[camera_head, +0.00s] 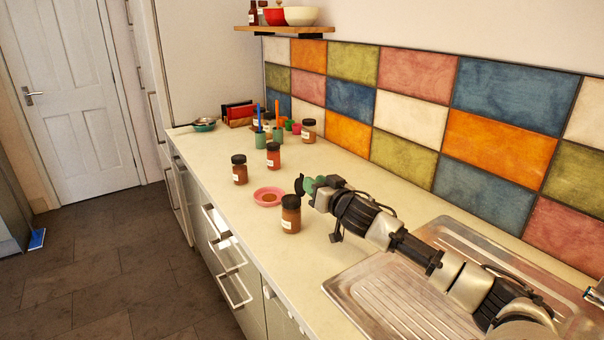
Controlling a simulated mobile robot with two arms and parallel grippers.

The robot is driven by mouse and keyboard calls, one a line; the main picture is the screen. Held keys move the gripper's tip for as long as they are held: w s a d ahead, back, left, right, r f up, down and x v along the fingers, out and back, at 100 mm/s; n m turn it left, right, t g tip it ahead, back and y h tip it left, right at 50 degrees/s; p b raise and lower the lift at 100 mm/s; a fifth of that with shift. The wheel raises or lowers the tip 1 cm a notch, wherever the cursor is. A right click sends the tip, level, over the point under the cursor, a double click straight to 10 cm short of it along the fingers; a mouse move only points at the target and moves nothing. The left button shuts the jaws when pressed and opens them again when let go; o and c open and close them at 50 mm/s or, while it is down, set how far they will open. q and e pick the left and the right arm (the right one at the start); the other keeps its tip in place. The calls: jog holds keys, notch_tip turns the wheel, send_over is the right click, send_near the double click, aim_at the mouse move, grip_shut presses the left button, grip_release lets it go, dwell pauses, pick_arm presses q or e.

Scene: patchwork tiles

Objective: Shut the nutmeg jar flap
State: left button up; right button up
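A brown spice jar (290,221) with a black lid and a pale label stands upright on the counter. A black flap (299,184) stands raised at its lid, so it looks open; the label is too small to read as nutmeg. My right gripper (314,190) is just right of this flap, at about lid height. Its fingers are small and partly hidden, so I cannot tell their opening or whether they touch the flap. Green shows around the fingertips. My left gripper is not in view.
Similar jars stand farther back (239,170), (273,156), (309,131), near green cups (260,140). A metal sink (385,303) lies under my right arm. The tiled wall (410,125) bounds the counter; its front left is clear.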

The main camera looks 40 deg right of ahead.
aim_at(300, 185)
jog(key=shift+w+d+p, duration=0.2)
jog(key=shift+w+p, duration=0.15)
jog(key=shift+w, duration=1.2)
jog(key=shift+w+d+p, duration=0.2)
jog(key=shift+w+p, duration=0.15)
jog(key=shift+w, duration=1.2)
jog(key=shift+c, duration=0.3)
grip_shut()
